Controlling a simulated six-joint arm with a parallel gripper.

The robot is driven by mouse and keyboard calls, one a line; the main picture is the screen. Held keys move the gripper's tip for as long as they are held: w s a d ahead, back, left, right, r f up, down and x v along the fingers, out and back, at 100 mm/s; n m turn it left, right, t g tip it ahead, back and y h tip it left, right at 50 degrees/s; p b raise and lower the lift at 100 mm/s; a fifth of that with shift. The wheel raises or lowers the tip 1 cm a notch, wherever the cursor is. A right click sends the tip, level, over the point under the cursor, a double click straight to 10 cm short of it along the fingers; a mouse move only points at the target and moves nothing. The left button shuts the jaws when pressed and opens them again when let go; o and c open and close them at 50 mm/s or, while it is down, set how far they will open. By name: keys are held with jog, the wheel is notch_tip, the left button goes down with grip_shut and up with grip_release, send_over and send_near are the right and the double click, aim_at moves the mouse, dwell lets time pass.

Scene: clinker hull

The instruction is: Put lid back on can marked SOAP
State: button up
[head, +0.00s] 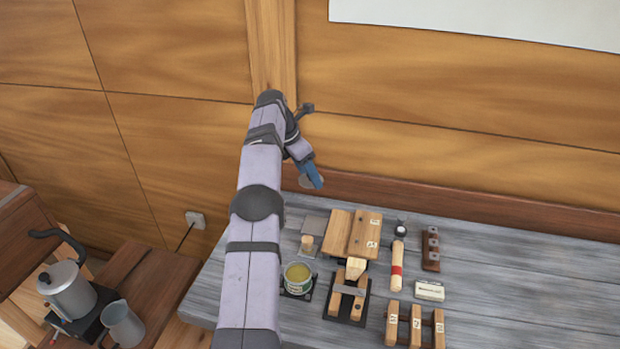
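An open can (298,278) with yellowish contents and a green and white label stands on a dark square base on the grey bench. My arm passes close along its left side; the label is too small to read. My gripper (315,181), with blue fingers, is above and behind the can, near the back edge of the bench. A thin grey disc, looking like the lid (304,183), shows at the fingertips, apart from the can. The fingers appear closed on it, though the contact is small in view.
Beside the can are a small round wooden-topped piece (306,245), a grey square sheet (314,225), wooden boards (362,234) and a dark stand with wooden blocks (346,290). More tools lie rightward. A kettle (68,290) and a jug (122,325) stand left. The bench's far right is clear.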

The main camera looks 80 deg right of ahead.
aim_at(305, 185)
jog(key=shift+w+a+r+p, duration=0.1)
jog(key=shift+a+r+p, duration=0.15)
jog(key=shift+r, duration=0.3)
jog(key=shift+a+r+p, duration=0.15)
jog(key=shift+a+r, duration=0.15)
jog(key=shift+r, duration=0.2)
jog(key=shift+a+r+p, duration=0.3)
jog(key=shift+a+p, duration=0.1)
jog(key=shift+a, duration=0.2)
jog(key=s+a+f+m+y+p, duration=0.1)
jog(key=a+f+m+y, duration=0.2)
jog(key=a+m, duration=0.5)
jog(key=s+a+f+m+y+p, duration=0.1)
jog(key=a+f+m+y, duration=0.2)
jog(key=a+f+m, duration=0.2)
jog(key=a+m, duration=0.3)
jog(key=a, duration=0.3)
jog(key=shift+m+g, duration=0.3)
jog(key=shift+m, duration=0.1)
jog(key=shift+s, duration=0.1)
notch_tip(305, 185, down, 4)
jog(key=b, duration=0.4)
jog(key=shift+f+b, duration=0.55)
jog(key=shift+f, duration=0.55)
